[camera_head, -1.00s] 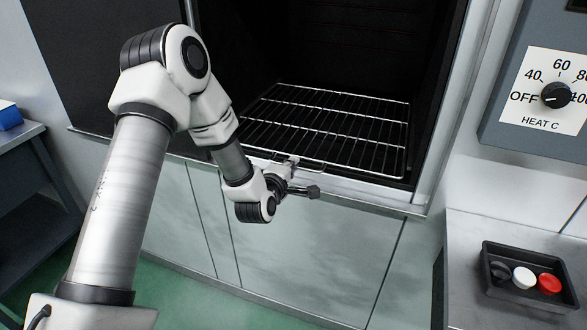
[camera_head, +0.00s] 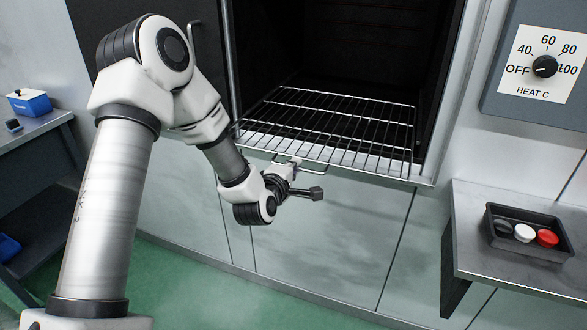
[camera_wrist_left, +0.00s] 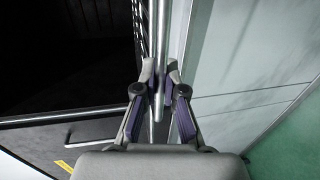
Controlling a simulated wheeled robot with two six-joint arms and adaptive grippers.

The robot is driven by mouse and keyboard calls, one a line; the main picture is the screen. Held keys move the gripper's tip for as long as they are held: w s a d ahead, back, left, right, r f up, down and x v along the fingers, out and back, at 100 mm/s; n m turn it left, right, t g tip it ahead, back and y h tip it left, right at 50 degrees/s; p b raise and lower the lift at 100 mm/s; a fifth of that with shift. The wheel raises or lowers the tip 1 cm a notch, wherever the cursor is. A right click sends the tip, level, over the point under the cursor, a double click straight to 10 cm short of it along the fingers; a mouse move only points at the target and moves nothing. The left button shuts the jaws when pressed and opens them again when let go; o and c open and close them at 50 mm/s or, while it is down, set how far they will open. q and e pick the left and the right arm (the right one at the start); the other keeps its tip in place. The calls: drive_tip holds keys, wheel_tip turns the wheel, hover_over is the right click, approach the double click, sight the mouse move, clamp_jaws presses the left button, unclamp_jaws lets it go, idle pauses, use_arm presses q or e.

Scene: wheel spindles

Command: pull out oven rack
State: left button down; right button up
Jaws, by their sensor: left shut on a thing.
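The oven rack (camera_head: 340,127), a silver wire grid, lies level in the dark oven opening in the head view. Its front edge sticks out a little past the oven's lower sill. My left gripper (camera_head: 292,166) is at the rack's front edge, left of its middle, shut on the front bar. In the left wrist view the fingertips of my left gripper (camera_wrist_left: 160,76) close around the metal front bar of the rack (camera_wrist_left: 161,30). My right gripper is not in view.
The oven door (camera_head: 150,9) stands open at the left. A dial panel (camera_head: 545,65) is at the upper right. A black tray (camera_head: 525,248) with black, white and red items sits on the right counter. A blue box (camera_head: 30,103) is on the left table. Green floor lies below.

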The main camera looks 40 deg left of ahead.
use_arm(q)
drive_tip(key=c, duration=1.2)
unclamp_jaws()
drive_tip(key=shift+c, duration=0.2)
drive_tip(key=v, duration=0.7)
drive_tip(key=shift+s, duration=0.2)
